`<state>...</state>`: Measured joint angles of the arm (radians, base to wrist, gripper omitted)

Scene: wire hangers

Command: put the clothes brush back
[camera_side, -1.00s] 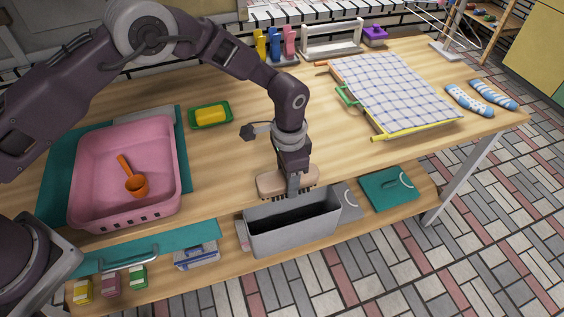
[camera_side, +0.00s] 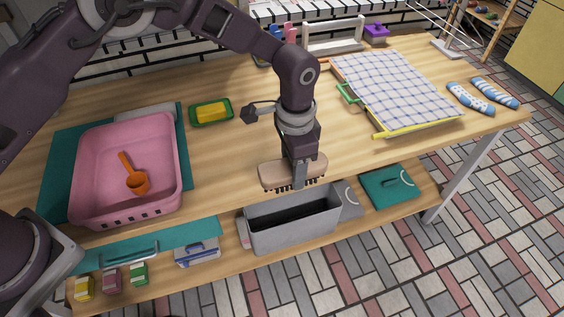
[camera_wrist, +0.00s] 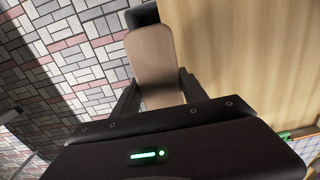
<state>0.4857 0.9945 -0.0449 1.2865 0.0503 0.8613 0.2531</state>
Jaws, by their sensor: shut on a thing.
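The clothes brush (camera_side: 276,174) has a pale wooden back and dark bristles that point down. My gripper (camera_side: 300,180) is shut on it and holds it level near the table's front edge, above the grey bin (camera_side: 318,231). The bin is open-topped, with a dark inside, and stands on the lower shelf. In the wrist view the brush's wooden back (camera_wrist: 153,58) lies between my gripper's fingers (camera_wrist: 157,92). The bin's inside is only partly seen, and I cannot tell what it holds.
A pink basin (camera_side: 84,195) with an orange scoop (camera_side: 136,182) stands at the left. A sponge on a green dish (camera_side: 211,112) is at the back. A checked cloth (camera_side: 395,90) lies at the right. A teal folder-like item (camera_side: 388,191) lies on the lower shelf.

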